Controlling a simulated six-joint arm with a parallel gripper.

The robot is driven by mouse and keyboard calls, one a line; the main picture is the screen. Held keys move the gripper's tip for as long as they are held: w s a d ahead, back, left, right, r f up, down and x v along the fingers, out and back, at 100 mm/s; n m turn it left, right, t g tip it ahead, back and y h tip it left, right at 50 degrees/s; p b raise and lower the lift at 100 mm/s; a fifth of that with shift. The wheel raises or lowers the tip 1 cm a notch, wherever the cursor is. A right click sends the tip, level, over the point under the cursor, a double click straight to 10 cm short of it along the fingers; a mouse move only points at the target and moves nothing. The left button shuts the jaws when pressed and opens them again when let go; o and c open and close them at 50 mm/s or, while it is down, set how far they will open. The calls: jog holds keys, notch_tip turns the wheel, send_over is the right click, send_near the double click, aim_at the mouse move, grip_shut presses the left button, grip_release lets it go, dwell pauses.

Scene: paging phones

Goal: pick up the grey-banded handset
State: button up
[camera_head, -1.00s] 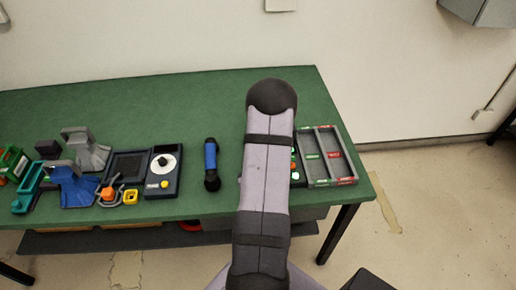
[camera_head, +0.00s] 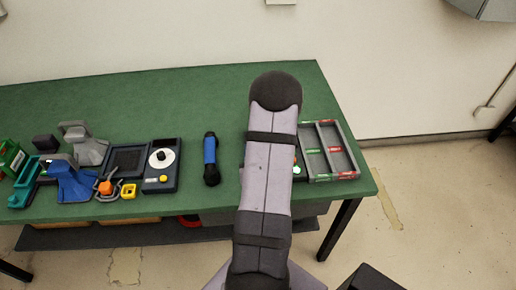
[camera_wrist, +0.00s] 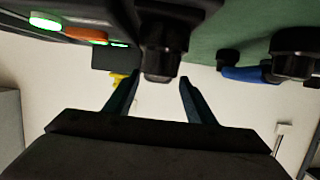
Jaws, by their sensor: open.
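In the wrist view a black rounded handset end (camera_wrist: 163,62) shows between the two dark fingers of my gripper (camera_wrist: 158,84), just beyond their tips. The fingers are open, and nothing is clasped. No grey band shows on this piece, so I cannot tell for sure that it is the grey-banded handset. In the head view my arm hides the gripper and the table under it. A blue-banded handset (camera_head: 210,157) with black ends lies left of my arm. It also shows at the right in the wrist view (camera_wrist: 250,74).
A grey divided tray (camera_head: 354,174) stands right of my arm. A dark panel with lit buttons (camera_wrist: 84,34) is close by at upper left in the wrist view. A dial unit (camera_head: 160,183), a blue stand (camera_head: 74,187) and other items crowd the left front. The back of the green table (camera_head: 160,100) is clear.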

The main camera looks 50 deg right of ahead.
jog(key=shift+d, duration=0.1)
jog(key=shift+w+d+r+p, duration=0.1)
jog(key=shift+w+d+p, duration=0.1)
jog(key=shift+p, duration=0.1)
jog(key=shift+p+x, duration=0.9)
jog(key=shift+x, duration=1.4)
jog(key=shift+s+d, duration=0.15)
jog(key=shift+c, duration=0.3)
grip_shut()
jog(key=shift+r, duration=0.25)
jog(key=shift+r+b, duration=0.4)
jog(key=shift+r, duration=4.4)
